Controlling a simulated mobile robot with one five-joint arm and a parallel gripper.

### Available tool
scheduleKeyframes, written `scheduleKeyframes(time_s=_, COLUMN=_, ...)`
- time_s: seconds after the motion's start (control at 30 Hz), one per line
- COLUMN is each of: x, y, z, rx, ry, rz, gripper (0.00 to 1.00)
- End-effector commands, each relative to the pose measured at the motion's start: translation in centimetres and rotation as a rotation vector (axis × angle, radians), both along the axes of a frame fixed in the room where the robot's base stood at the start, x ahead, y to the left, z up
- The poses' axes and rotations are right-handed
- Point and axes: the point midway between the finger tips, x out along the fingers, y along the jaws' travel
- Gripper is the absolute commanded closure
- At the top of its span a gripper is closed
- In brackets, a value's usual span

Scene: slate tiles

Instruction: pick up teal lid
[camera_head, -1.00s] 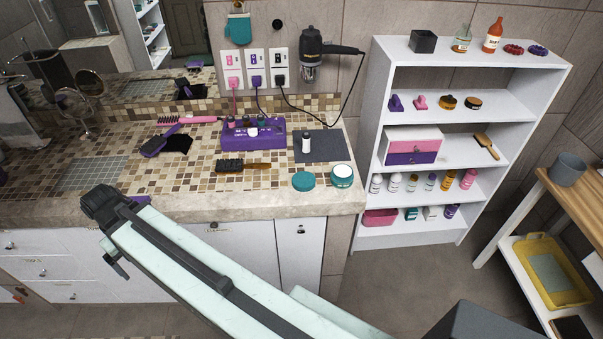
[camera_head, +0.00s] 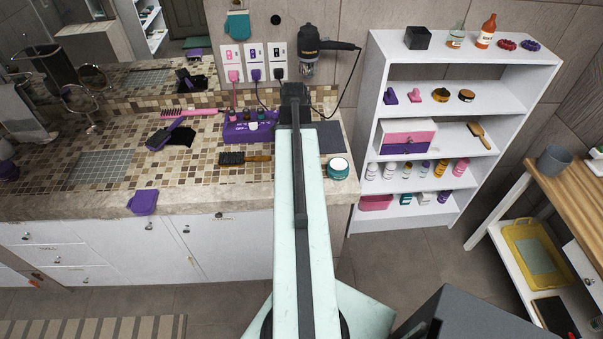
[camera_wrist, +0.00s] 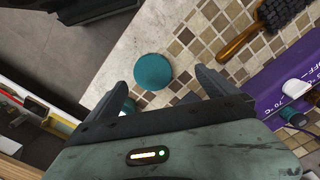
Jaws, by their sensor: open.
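The teal lid (camera_wrist: 153,71) is a flat round disc lying on the tiled counter near its front edge, seen in the wrist view. It lies ahead of and between the two fingers of my gripper (camera_wrist: 160,80), which are spread apart with nothing between them. In the head view my arm hides the lid, and the dark end of my arm (camera_head: 295,95) shows above the back of the counter. The open teal jar (camera_head: 337,169) with pale contents stands near the counter's front right corner. In the wrist view it is partly hidden by the left finger.
A purple device (camera_head: 250,127) and a dark brush with wooden handle (camera_head: 245,158) lie left of my arm. A dark mat (camera_head: 331,138) lies to the right. A purple item (camera_head: 143,201) lies at the front edge. White shelves (camera_head: 395,75) stand right of the counter.

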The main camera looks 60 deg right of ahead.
Motion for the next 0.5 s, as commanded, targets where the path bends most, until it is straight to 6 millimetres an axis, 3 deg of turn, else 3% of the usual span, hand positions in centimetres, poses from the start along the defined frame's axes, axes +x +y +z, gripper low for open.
scheduleKeyframes(time_s=0.1, x=-1.5, y=-1.1, z=0.0, rx=0.002, ry=0.001, rz=-0.053, gripper=0.03)
scheduleKeyframes(time_s=0.5, x=-1.5, y=-1.0, z=-2.9, rx=0.002, ry=0.001, rz=-0.051, gripper=0.03)
